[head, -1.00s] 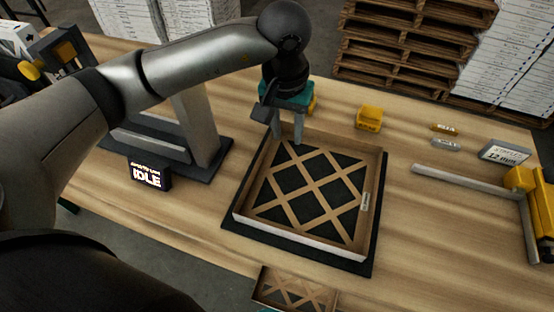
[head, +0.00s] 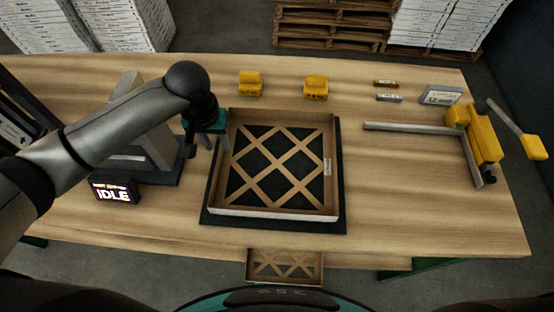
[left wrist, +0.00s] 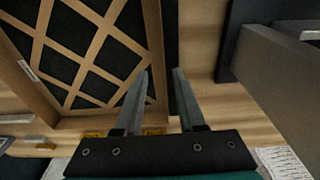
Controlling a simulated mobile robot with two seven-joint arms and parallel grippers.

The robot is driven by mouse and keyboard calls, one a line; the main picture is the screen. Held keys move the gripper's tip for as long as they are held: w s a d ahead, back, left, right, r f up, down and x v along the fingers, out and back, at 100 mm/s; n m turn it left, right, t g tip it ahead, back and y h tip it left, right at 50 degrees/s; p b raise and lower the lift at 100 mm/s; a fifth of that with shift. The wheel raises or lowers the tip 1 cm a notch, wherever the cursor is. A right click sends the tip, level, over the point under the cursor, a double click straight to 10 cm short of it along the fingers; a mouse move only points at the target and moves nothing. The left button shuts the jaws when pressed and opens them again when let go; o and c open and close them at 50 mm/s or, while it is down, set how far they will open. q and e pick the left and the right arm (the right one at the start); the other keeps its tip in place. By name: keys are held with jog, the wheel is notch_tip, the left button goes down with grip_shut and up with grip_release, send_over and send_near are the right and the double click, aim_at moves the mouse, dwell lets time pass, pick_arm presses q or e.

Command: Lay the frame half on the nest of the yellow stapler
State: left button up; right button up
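The frame half (head: 328,195), a shallow brown tray with a lattice over black, lies on a dark mat (head: 342,200) mid-table; its lattice also shows in the left wrist view (left wrist: 75,50). My left gripper (head: 217,147) is at the frame's left wall. In the left wrist view its fingers (left wrist: 161,75) are apart and empty, one on each side of that wall as seen from there; I cannot tell if they touch it. The yellow stapler (head: 485,138) stands at the table's right, beside a nest with a grey rail (head: 410,127). My right gripper is not in view.
A display reading IDLE (head: 114,191) and a grey stand (head: 150,125) are left of the frame. Two yellow blocks (head: 250,83) (head: 315,86) sit behind it. A smaller lattice piece (head: 284,264) is at the table's front.

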pick_arm(q)
jog(key=shift+w+a+f, duration=0.1)
jog(key=shift+w+f, duration=0.05)
jog(key=shift+f, duration=0.65)
jog(key=shift+w+a+f, duration=0.1)
jog(key=shift+w+f, duration=0.05)
jog(key=shift+f, duration=0.7)
jog(key=shift+w+a+f, duration=0.1)
jog(key=shift+w+f, duration=0.05)
jog(key=shift+f, duration=0.65)
jog(key=shift+c, duration=0.2)
grip_shut()
